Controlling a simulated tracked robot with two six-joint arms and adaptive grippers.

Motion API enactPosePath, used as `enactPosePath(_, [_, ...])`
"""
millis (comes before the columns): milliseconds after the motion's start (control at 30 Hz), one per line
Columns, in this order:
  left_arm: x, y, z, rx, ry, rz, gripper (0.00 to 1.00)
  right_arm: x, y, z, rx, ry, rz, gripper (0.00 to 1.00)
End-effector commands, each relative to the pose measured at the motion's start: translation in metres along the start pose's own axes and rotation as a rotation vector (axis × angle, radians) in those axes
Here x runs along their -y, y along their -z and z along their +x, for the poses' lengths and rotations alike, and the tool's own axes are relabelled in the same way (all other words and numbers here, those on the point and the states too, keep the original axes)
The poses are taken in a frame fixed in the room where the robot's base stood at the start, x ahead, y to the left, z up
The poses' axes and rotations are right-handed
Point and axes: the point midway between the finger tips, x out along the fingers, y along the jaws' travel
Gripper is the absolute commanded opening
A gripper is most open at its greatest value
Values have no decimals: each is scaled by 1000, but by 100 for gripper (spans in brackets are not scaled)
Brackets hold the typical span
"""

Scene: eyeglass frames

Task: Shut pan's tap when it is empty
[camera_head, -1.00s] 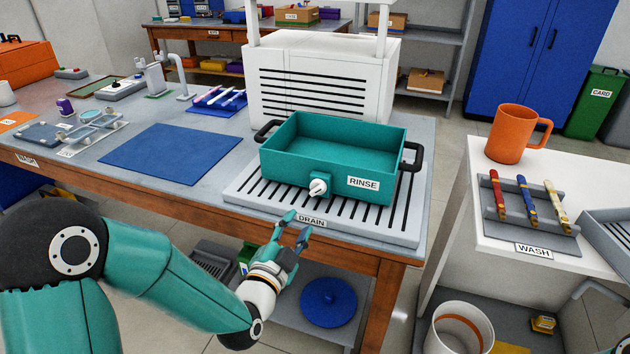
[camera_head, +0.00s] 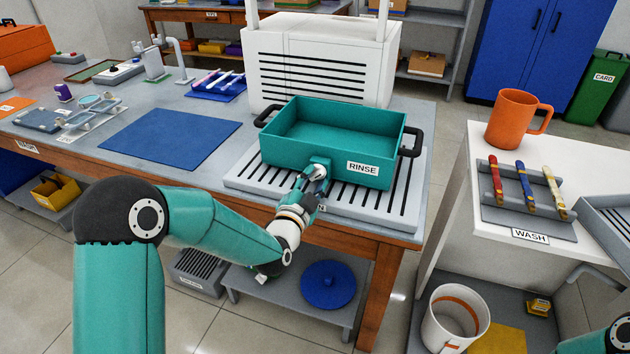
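The teal pan (camera_head: 330,157) labelled RINSE, with black side handles, stands on the grey slotted drain rack (camera_head: 240,183). No water shows inside the pan, though its near floor is hidden by the front wall. The tap (camera_head: 319,172) is on the pan's front wall, left of the label, mostly covered by my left gripper. My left gripper (camera_head: 310,180) is at the tap, a finger on either side of its white knob. I cannot tell whether the fingers press on it. My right gripper is out of view; only a piece of my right arm shows at bottom right.
A white louvred unit (camera_head: 318,72) stands behind the pan. A blue mat (camera_head: 170,140) lies left of the rack. A blue disc (camera_head: 328,286) lies on the lower shelf.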

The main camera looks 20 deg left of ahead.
Motion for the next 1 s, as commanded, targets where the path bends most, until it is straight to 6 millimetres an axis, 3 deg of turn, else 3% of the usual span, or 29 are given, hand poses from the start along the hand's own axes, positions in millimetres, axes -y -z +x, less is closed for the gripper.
enactPosePath(33, [0,0,0,0,0,0,25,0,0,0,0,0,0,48])
enactPosePath(200, [0,0,0,0,0,0,0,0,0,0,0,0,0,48])
enactPosePath(633, [-2,-2,0,1,0,-36,0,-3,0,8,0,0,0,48])
enactPosePath(1000, [-3,-6,0,0,4,-258,0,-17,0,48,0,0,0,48])
